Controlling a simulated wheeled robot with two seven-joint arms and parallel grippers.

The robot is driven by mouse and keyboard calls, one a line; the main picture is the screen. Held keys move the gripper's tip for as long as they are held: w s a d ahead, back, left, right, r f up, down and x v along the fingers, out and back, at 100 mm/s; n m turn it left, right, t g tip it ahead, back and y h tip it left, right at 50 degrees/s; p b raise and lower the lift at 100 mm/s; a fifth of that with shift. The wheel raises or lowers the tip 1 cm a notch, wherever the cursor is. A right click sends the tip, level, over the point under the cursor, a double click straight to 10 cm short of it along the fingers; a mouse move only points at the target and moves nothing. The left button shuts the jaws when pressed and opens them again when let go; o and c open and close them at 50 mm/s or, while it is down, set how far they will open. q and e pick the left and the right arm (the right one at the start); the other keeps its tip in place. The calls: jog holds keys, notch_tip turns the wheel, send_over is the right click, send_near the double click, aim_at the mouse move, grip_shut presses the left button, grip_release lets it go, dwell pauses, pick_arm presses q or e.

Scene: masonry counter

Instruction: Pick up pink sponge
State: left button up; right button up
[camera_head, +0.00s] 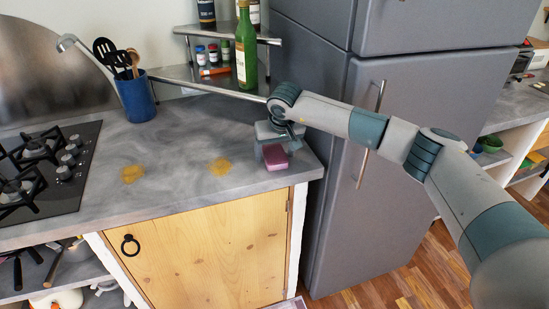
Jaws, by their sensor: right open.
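The pink sponge (275,156) lies on the grey counter (190,181) near its right front end, close to the fridge. My right gripper (273,155) is over the sponge, pointing down, with its fingers apart around it. The gripper body and fingers cover part of the sponge, and I cannot tell whether the fingers touch it. The right arm reaches in from the right side, across the front of the fridge. My left gripper is not in view.
Two yellow stains (220,166) mark the counter. A blue utensil pot (136,97), a green bottle (246,48) and a shelf with jars (212,55) stand at the back. A black hob (45,165) is at left, the grey fridge (430,85) at right.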

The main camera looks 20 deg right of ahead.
jog(key=shift+f, duration=0.15)
dwell(0.3)
jog(key=c, duration=1.1)
